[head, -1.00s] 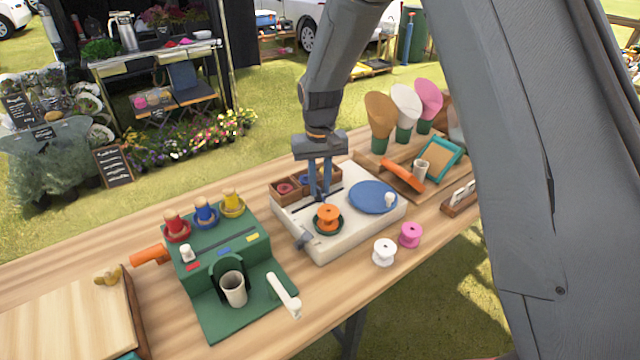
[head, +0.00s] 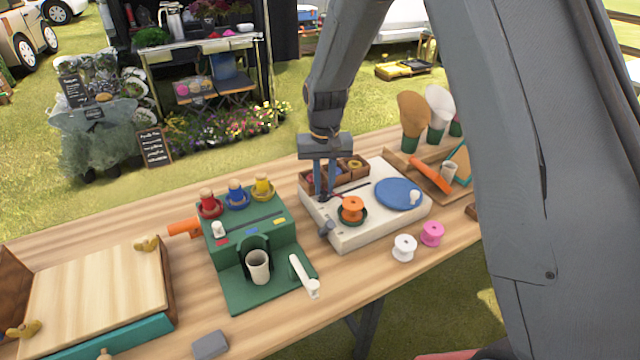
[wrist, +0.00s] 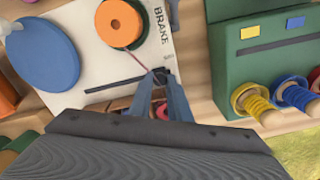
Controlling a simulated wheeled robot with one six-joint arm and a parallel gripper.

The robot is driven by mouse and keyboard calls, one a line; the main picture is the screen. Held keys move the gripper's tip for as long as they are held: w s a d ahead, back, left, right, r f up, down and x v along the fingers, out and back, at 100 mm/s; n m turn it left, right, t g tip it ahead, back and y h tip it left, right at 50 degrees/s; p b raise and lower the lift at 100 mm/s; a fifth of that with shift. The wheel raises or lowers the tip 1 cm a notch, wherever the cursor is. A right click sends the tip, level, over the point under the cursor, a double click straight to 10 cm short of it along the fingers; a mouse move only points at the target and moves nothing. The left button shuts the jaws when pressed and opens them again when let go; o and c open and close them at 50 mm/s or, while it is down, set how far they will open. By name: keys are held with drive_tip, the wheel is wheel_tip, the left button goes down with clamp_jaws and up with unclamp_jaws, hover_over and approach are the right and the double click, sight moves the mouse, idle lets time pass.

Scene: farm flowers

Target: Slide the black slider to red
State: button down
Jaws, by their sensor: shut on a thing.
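A white board (head: 345,238) lies on the table with an orange spool (head: 352,204) and a blue disc (head: 398,192) on it. A dark slot (wrist: 110,85) runs along the board. My gripper (head: 325,194) is down at the board's back left. In the wrist view my gripper (wrist: 163,78) is shut on a small black piece, the black slider (wrist: 160,71), at the slot's end nearer the green box. The fingers hide part of the slider.
The green box (head: 233,270) with red, blue and yellow spools stands left of the board. A white spool (head: 404,247) and a pink spool (head: 432,233) stand in front. A wooden tray (head: 358,167) is close behind my gripper.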

sight(323, 191)
drive_tip(key=shift+a, duration=0.1)
drive_tip(key=c, duration=1.6)
unclamp_jaws()
drive_tip(key=shift+a, duration=0.15)
drive_tip(key=shift+c, duration=0.2)
drive_tip(key=shift+r, duration=0.2)
wheel_tip(323, 191, up, 8)
drive_tip(key=shift+f+b, duration=0.2)
drive_tip(key=shift+b, duration=0.8)
drive_tip(key=s+d+f, duration=0.1)
drive_tip(key=s+d, duration=0.6)
drive_tip(key=s, duration=0.4)
drive_tip(key=s+d+t, duration=0.1)
drive_tip(key=s+d, duration=0.7)
drive_tip(key=s, duration=0.3)
drive_tip(key=shift+f, duration=0.4)
